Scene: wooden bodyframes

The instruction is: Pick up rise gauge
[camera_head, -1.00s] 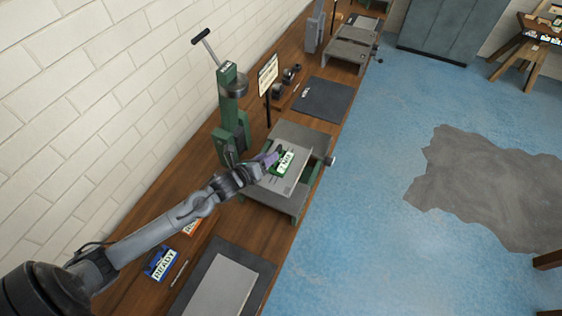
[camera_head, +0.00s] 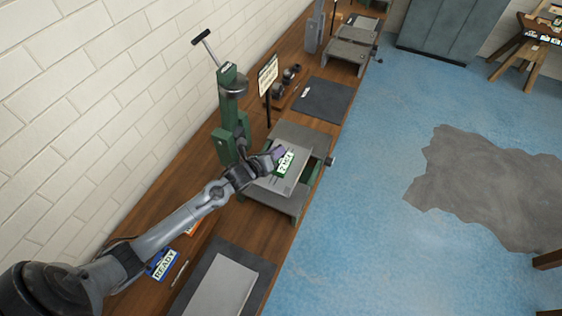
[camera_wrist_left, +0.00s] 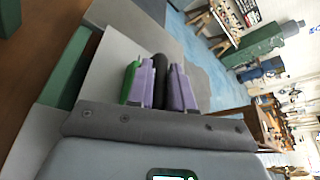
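The rise gauge appears to be the small green piece with a white label (camera_head: 285,163), lying on the grey plate (camera_head: 296,183) of a bench fixture. My left gripper (camera_head: 277,153), with purple fingers, is right at its upper left edge in the head view. In the left wrist view the fingers (camera_wrist_left: 163,88) stand apart with a narrow gap, and a dark rounded thing shows in or behind that gap. A green piece (camera_wrist_left: 131,82), likely the gauge, is beside the left finger, outside the gap. Whether it touches is unclear. My right gripper is not in view.
A green press (camera_head: 231,115) stands behind the fixture near the wall. A sign on a post (camera_head: 267,76) is close by. A blue READY box (camera_head: 163,264) and a dark mat (camera_head: 258,270) lie in front. Open floor is to the right.

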